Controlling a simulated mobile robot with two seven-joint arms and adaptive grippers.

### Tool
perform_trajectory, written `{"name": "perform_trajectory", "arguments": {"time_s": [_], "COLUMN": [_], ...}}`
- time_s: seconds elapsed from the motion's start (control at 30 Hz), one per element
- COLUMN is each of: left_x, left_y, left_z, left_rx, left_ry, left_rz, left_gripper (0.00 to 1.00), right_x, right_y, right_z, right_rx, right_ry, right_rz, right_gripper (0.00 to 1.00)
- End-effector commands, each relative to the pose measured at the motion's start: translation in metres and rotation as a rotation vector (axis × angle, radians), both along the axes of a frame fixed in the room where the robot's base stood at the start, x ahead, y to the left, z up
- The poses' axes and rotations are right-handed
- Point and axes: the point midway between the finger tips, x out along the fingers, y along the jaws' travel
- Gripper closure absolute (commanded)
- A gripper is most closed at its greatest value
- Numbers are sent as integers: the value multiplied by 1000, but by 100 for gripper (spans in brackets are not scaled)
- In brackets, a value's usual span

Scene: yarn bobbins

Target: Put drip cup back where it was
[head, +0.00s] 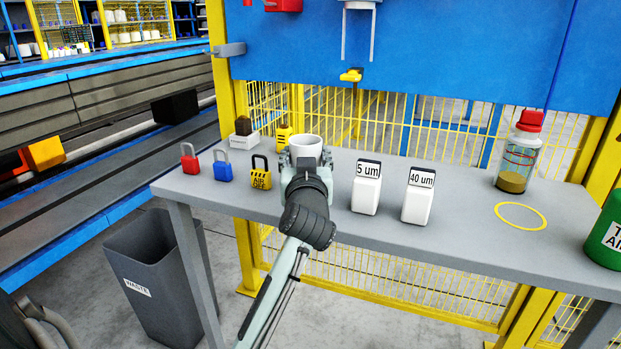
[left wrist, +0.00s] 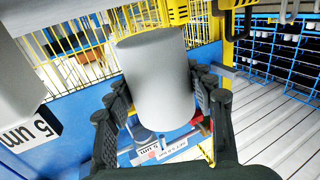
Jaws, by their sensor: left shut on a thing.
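The white drip cup (head: 307,146) is upright in my left gripper (head: 306,160) over the back middle of the grey table. In the left wrist view the cup (left wrist: 158,80) is a plain pale cylinder between the two dark fingers of the left gripper (left wrist: 160,110). The fingers are shut on its sides. In the head view the gripper hides the cup's lower part, so I cannot tell whether it touches the table. A yellow ring outline (head: 521,204) lies empty on the table at the right. My right gripper is not in view.
White boxes marked 5 um (head: 366,195) and 40 um (head: 417,204) stand right of my gripper. Red (head: 190,164), blue (head: 222,171) and yellow (head: 260,179) padlocks stand left. A red-capped bottle (head: 520,155) and green container (head: 607,238) are at right. A waste bin (head: 155,280) stands below.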

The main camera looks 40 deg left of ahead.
Motion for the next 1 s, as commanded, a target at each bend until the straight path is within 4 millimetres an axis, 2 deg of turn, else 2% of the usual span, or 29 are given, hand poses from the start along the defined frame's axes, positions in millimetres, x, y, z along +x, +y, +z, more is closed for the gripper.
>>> {"name": "perform_trajectory", "arguments": {"time_s": [0.17,0.3,0.43,0.87,0.9,1.0], "left_x": [5,4,4,4,4,4], "left_y": [-9,-9,-9,-8,-8,-8], "left_z": [-10,-32,-44,-48,-49,-48], "left_rx": [2,4,2,1,1,1], "left_ry": [1,5,0,-1,-1,-1], "left_rz": [-1,0,0,0,0,0], "left_gripper": [79,79,79,79,45,33], "right_x": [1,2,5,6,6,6], "right_y": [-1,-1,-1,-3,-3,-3], "right_z": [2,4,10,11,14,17], "right_rx": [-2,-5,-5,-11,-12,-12], "right_ry": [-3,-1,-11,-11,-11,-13], "right_rz": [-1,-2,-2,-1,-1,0], "right_gripper": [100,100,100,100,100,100]}}
